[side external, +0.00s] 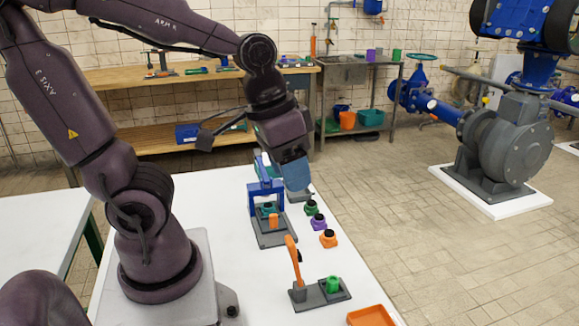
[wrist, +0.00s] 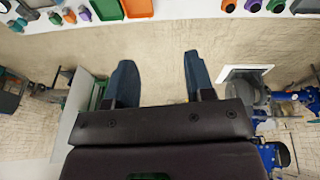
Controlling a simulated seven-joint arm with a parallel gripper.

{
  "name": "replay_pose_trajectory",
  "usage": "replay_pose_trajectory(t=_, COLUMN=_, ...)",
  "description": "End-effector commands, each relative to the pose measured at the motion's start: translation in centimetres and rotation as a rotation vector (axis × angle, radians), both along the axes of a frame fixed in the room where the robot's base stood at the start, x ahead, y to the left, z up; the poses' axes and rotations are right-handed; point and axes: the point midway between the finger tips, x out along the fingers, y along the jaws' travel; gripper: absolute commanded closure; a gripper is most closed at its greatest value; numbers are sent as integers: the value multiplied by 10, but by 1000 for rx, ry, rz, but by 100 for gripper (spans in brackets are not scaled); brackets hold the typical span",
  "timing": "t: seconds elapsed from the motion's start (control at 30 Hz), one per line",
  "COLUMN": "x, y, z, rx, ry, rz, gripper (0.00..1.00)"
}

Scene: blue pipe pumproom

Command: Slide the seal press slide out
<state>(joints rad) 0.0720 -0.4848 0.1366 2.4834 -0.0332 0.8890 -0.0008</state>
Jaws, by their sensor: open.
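The seal press stands on the white table in the side view, with a blue frame (side external: 266,190) over a dark grey base (side external: 272,238). A green part with a dark top (side external: 268,208) sits under the frame, and a small orange block (side external: 274,220) is in front of it. I cannot tell clearly which part is the slide or how far out it is. My gripper (side external: 297,183) is above and behind the press on the right, apart from it. In the wrist view my gripper (wrist: 157,62) has its fingers spread, with nothing between them.
Green (side external: 311,207), purple (side external: 318,222) and orange (side external: 328,238) dark-topped parts stand right of the press. Nearer is a grey fixture with an orange lever (side external: 292,252) and green cup (side external: 333,284), then an orange tray (side external: 371,316). The wrist view mostly shows floor.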

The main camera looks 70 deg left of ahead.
Motion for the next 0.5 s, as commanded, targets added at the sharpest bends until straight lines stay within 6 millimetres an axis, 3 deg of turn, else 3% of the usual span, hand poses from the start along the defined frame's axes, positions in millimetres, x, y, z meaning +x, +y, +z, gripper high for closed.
replay_pose_trajectory(t=0.27, x=0, y=0, z=1, rx=3, ry=-2, rz=-2, gripper=51)
replay_pose_trajectory(t=0.3, x=0, y=0, z=1, rx=3, ry=-3, rz=-1, gripper=60)
replay_pose_trajectory(t=0.37, x=0, y=3, z=0, rx=3, ry=-1, rz=10, gripper=60)
replay_pose_trajectory(t=0.5, x=0, y=25, z=-15, rx=6, ry=72, rz=116, gripper=60)
